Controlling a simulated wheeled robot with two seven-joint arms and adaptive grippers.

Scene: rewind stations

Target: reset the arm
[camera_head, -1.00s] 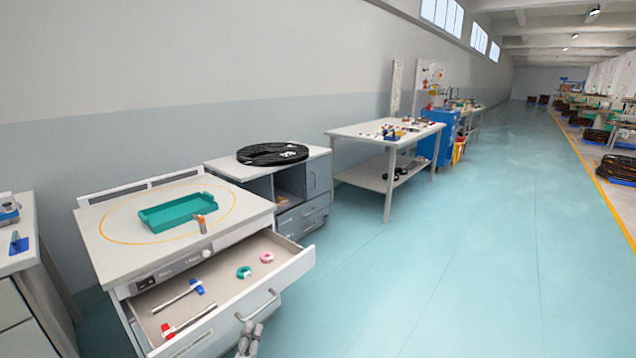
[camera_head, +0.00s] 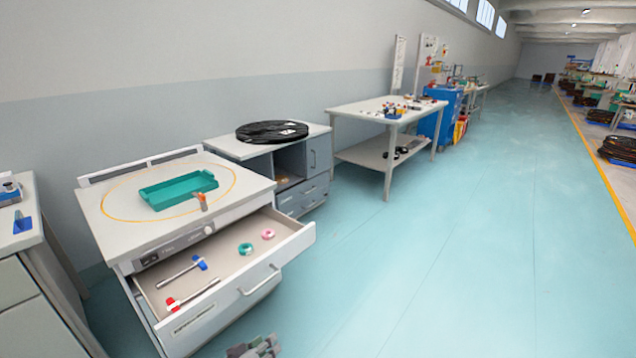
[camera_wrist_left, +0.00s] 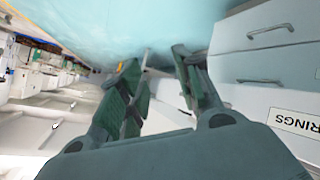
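My left gripper (camera_head: 255,347) shows at the bottom edge of the head view, below the open drawer (camera_head: 196,328) and apart from its handle (camera_head: 262,281). In the left wrist view its fingers (camera_wrist_left: 155,68) are spread with nothing between them, so it is open and empty. The rest of my left arm is out of the head view. My right gripper is in neither view.
The drawer holds a blue-ended tool (camera_head: 201,263), a red-ended tool (camera_head: 172,304), a green ring (camera_head: 246,249) and a pink ring (camera_head: 268,234). A teal tray (camera_head: 180,190) stands on the cabinet top. The floor (camera_head: 420,270) to the right is clear.

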